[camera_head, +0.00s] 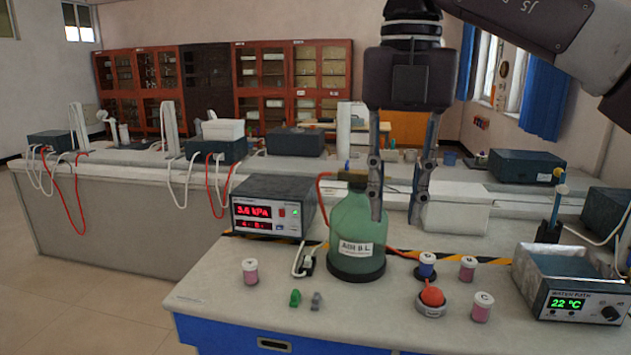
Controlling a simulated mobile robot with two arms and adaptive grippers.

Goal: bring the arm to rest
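My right gripper (397,215) hangs down from the arm coming in at the upper right. Its two fingers point down, stand apart and have nothing between them. The left finger overlaps the right edge of a green glass bottle (357,228) in the picture; I cannot tell whether they touch. The bottle stands upright on a dark round base on the bench (240,280). My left gripper is not in view.
A pressure meter reading 3.6 kPa (268,212) stands left of the bottle. Small labelled jars (250,271), a red bulb (433,293) in a dish and small green and grey pieces stand in front. A water bath (571,290) sits at right.

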